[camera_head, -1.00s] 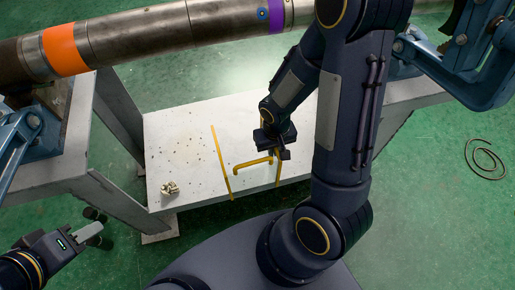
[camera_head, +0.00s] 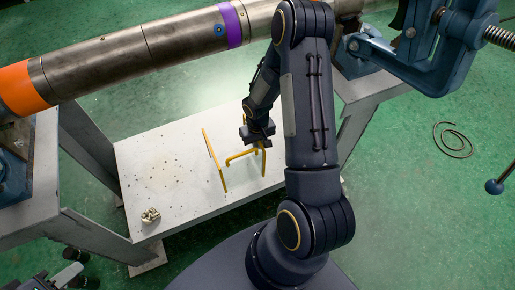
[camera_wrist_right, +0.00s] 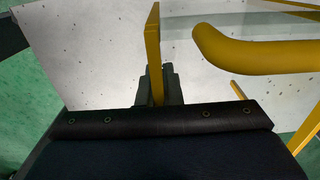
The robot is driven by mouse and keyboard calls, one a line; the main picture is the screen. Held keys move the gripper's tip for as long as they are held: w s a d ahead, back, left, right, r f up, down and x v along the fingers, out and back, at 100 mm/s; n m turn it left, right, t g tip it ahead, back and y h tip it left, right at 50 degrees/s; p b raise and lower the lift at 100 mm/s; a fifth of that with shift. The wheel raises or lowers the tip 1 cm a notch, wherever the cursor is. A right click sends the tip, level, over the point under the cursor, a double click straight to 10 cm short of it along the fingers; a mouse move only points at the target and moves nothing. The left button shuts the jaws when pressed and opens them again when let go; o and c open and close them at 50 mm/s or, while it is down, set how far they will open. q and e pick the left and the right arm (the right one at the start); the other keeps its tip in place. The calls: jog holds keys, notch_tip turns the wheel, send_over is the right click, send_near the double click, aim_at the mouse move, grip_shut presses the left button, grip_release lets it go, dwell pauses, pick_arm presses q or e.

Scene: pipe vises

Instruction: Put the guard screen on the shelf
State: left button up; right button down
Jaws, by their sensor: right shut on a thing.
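The guard screen (camera_head: 242,154) is a clear panel with yellow edge bars and a bent yellow handle. It is over the right part of the low, speckled white shelf (camera_head: 175,200); I cannot tell whether it touches it. My right gripper (camera_head: 257,141) is shut on the guard screen at its right yellow bar. In the right wrist view a yellow bar (camera_wrist_right: 153,50) runs down to the dark fingers, with the thick handle (camera_wrist_right: 260,55) beside it. My left gripper (camera_head: 78,268) is at the lower left edge, partly cut off, its finger pads apart and empty.
A brassy metal fitting (camera_head: 150,216) sits at the shelf's front left. A large steel pipe (camera_head: 120,62) with orange and purple bands crosses above. A blue vise (camera_head: 435,45) stands at upper right, and a wire coil (camera_head: 453,140) lies on the green floor. The shelf's left half is mostly clear.

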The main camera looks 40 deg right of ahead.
jog(key=shift+w+d+f+b, duration=0.15)
jog(key=shift+w+f+b, duration=0.05)
jog(key=shift+f, duration=0.8)
jog(key=shift+w+d+f+b, duration=0.15)
jog(key=shift+w+f+b, duration=0.05)
jog(key=shift+f, duration=0.9)
jog(key=c, duration=1.6)
grip_release()
